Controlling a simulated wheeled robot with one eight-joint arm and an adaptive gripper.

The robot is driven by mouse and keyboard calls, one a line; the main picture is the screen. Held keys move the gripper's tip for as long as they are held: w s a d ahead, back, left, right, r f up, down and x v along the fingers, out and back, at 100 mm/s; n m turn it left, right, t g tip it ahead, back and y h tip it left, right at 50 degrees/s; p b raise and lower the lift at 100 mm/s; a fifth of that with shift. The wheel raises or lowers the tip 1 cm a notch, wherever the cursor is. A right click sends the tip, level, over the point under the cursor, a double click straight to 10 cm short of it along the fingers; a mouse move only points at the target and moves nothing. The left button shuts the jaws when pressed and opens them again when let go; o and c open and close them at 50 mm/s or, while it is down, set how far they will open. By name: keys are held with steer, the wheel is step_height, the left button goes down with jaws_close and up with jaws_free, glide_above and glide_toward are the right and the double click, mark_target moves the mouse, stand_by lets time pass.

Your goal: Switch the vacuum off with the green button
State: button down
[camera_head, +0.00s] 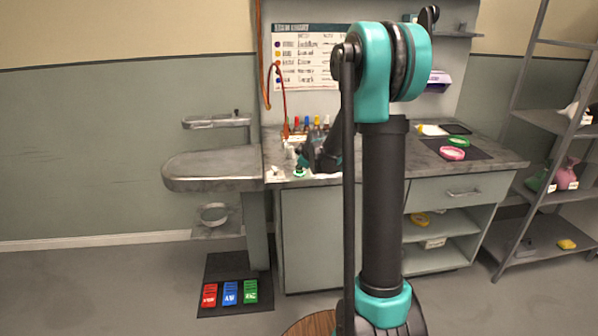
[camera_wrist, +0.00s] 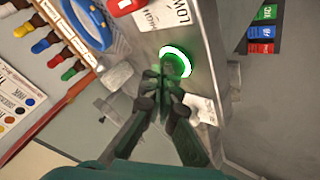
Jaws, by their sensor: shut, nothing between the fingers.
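A green button (camera_wrist: 187,63) with a bright white ring sits on the grey metal counter front in the wrist view. My gripper (camera_wrist: 172,72) is shut and empty, its fingertips overlapping the button's face. I cannot tell whether they press it or hover just off it. In the head view, the button (camera_head: 299,172) shows small at the counter's front edge, just below my gripper (camera_head: 306,160). A red control (camera_wrist: 120,5) and a LOW/HIGH label (camera_wrist: 165,14) are beside the button.
Several bottles with coloured caps (camera_head: 316,124) stand at the back of the counter, near a red hose (camera_head: 284,100). A rounded pressing board (camera_head: 213,172) juts out left. Red, blue and green pedals (camera_head: 230,293) lie on a floor mat. Shelving (camera_head: 550,120) stands at right.

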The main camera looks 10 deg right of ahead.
mark_target(300, 172)
steer(key=shift+f, duration=0.2)
stand_by(0.3)
steer(key=shift+f, duration=0.25)
steer(key=shift+r, duration=0.5)
stand_by(0.3)
steer(key=shift+r, duration=2.95)
